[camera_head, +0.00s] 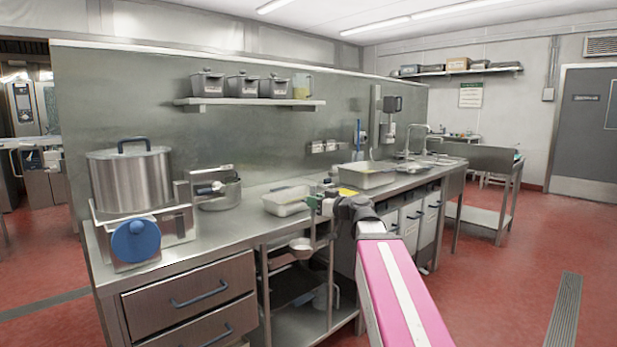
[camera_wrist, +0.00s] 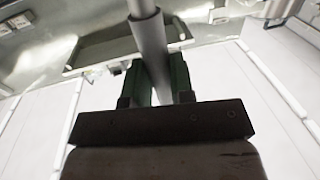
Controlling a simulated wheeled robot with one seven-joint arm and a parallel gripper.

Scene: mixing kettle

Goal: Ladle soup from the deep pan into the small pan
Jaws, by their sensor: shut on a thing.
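My gripper (camera_head: 322,207) is in front of the counter's front edge, about level with the worktop. In the wrist view its green-padded fingers (camera_wrist: 158,82) are shut on a grey round handle (camera_wrist: 148,42). A pale ladle bowl (camera_head: 300,244) shows below the gripper in the head view, in front of the open shelves; it looks empty, but its inside is small. A small pan (camera_head: 219,194) with a dark handle stands on the counter at the left. A rectangular steel pan (camera_head: 367,178) stands farther right, and a shallower-looking one (camera_head: 286,203) is nearer my gripper. Their contents are unclear.
A big lidded kettle (camera_head: 131,180) on a stand with a blue disc (camera_head: 136,241) is at the counter's left end. A wall shelf (camera_head: 250,103) holds several containers. Drawers (camera_head: 190,300) and open shelves are below. Bare worktop lies in front of the small pan.

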